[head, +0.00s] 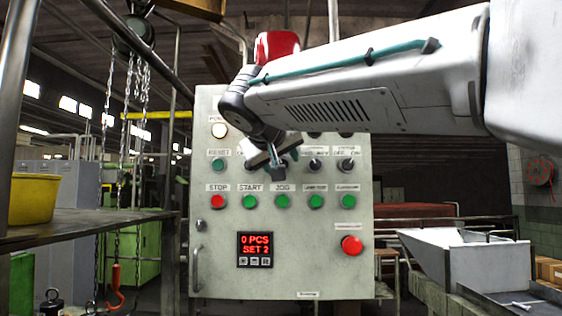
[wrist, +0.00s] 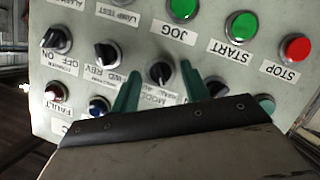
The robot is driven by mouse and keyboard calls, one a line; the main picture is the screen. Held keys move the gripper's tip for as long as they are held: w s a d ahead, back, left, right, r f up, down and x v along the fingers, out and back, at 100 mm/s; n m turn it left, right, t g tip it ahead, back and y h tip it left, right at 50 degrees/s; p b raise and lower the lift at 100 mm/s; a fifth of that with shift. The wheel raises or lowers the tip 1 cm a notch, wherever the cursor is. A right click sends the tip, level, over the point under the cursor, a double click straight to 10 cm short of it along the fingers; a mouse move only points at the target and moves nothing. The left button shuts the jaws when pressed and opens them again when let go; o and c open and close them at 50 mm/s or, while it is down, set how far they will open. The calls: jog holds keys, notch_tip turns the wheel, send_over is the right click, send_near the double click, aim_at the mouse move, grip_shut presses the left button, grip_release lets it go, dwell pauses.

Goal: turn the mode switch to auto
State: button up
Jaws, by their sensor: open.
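The mode switch (wrist: 161,73) is a black rotary knob with a metal ring on the grey control panel (head: 318,272). It shows upside down in the wrist view, with its "MODE" label partly hidden by a finger. Its exact pointer setting is too small to tell. My gripper (wrist: 160,70) is open, with one teal finger on each side of the knob in that view. I cannot tell whether the fingers touch it. In the head view my gripper (head: 272,155) is in front of the panel's switch row and hides most of the mode switch.
A neighbouring FWD/REV switch (wrist: 107,54) sits close beside the left finger. Below the switch row in the head view are the red STOP button (head: 218,201) and green START (head: 250,201) and JOG (head: 282,201) buttons. A large red button (head: 351,245) is lower right.

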jog(key=c, duration=1)
jog(key=m+y, duration=0.2)
jog(key=m, duration=0.1)
jog(key=m+y, duration=0.1)
jog(key=shift+d, duration=0.25)
jog(key=m+y, duration=0.2)
jog(key=m, duration=0.1)
jog(key=shift+d+m+y, duration=0.15)
jog(key=shift+m+y, duration=0.15)
jog(key=shift+m, duration=0.1)
